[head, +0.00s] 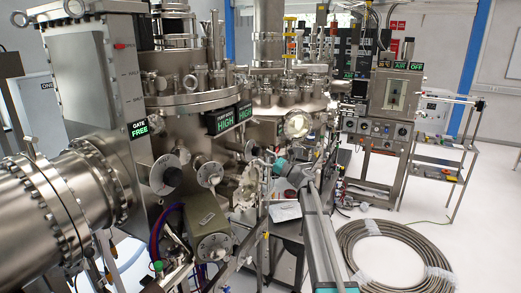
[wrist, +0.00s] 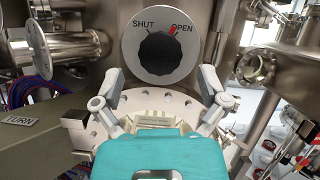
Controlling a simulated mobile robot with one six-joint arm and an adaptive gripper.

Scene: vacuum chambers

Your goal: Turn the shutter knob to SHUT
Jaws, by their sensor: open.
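The shutter knob (wrist: 160,52) is a black ribbed knob on a round silver dial plate (wrist: 137,69) in the upper middle of the wrist view. The plate reads SHUT at upper left and OPEN at upper right. The knob's red pointer mark (wrist: 173,30) is at OPEN. My gripper (wrist: 162,74) is open and empty, its fingers spread to the left and right below the knob, apart from it. In the head view my gripper (head: 264,161) is at the end of my arm near the chamber; I cannot make out the knob clearly there.
A TURN label (wrist: 20,122) is on metal at left in the wrist view, below a flanged pipe (wrist: 70,47). A bolted port (wrist: 256,67) stands close at right. In the head view, a coiled hose (head: 396,252) lies on the floor and a GATE FREE sign (head: 139,128) is at left.

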